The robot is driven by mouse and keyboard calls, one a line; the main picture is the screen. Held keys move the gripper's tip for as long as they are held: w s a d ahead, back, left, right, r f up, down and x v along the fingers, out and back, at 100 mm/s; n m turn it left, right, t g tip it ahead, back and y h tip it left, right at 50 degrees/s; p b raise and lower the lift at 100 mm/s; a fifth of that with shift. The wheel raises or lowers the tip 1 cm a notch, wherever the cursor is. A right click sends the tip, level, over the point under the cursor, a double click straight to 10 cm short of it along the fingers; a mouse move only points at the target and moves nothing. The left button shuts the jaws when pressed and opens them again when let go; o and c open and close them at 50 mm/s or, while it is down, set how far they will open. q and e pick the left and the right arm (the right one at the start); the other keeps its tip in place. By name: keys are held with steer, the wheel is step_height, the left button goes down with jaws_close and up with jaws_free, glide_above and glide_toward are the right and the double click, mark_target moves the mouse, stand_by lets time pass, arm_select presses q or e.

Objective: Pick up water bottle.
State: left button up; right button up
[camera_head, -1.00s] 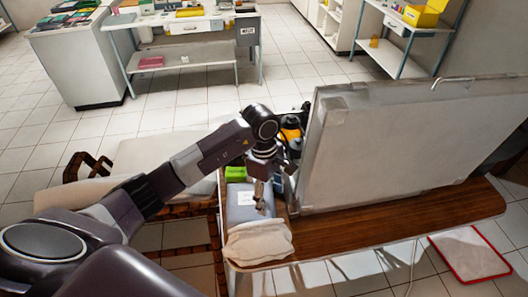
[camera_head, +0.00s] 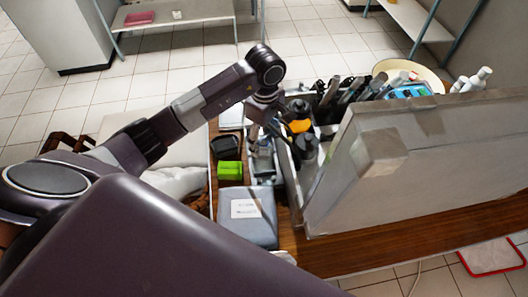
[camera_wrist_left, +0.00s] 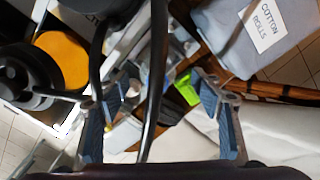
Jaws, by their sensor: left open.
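My left gripper (camera_head: 264,132) hangs over the wooden table beside the open case, with its fingers pointing down. In the left wrist view its two fingers (camera_wrist_left: 162,112) stand apart, with nothing clearly held between them. A small clear-grey, bottle-like thing (camera_head: 262,162) stands just below the fingers; I cannot tell whether it is the water bottle. A dark bottle (camera_head: 306,147) stands inside the case, to the right of the gripper. White bottles (camera_head: 476,79) stand at the far right behind the case. My right gripper is not in view.
The grey case (camera_head: 400,165) has a tall wall to the right. A green box (camera_head: 230,170), a grey cotton rolls box (camera_head: 246,218) and a black container (camera_head: 226,146) lie left of it. An orange-topped item (camera_head: 299,126) and several dark tools crowd the case.

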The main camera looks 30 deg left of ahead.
mark_target(264, 151)
arm_select(q)
steer(key=shift+s+f+p, duration=0.1)
steer(key=shift+f+p, duration=0.2)
steer(key=shift+f, duration=0.55)
steer(key=f, duration=0.1)
steer(key=f+p, duration=0.1)
steer(key=f, duration=0.1)
steer(key=f+p, duration=0.1)
steer(key=shift+w+a+f, duration=0.2)
steer(key=shift+w+a, duration=0.1)
steer(key=shift+f, duration=0.45)
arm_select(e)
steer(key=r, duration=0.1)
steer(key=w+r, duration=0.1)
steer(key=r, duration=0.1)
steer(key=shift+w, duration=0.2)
arm_select(q)
steer(key=c, duration=1.2)
steer(key=shift+o, duration=0.2)
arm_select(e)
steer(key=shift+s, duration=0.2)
arm_select(q)
steer(key=shift+w+r, duration=0.1)
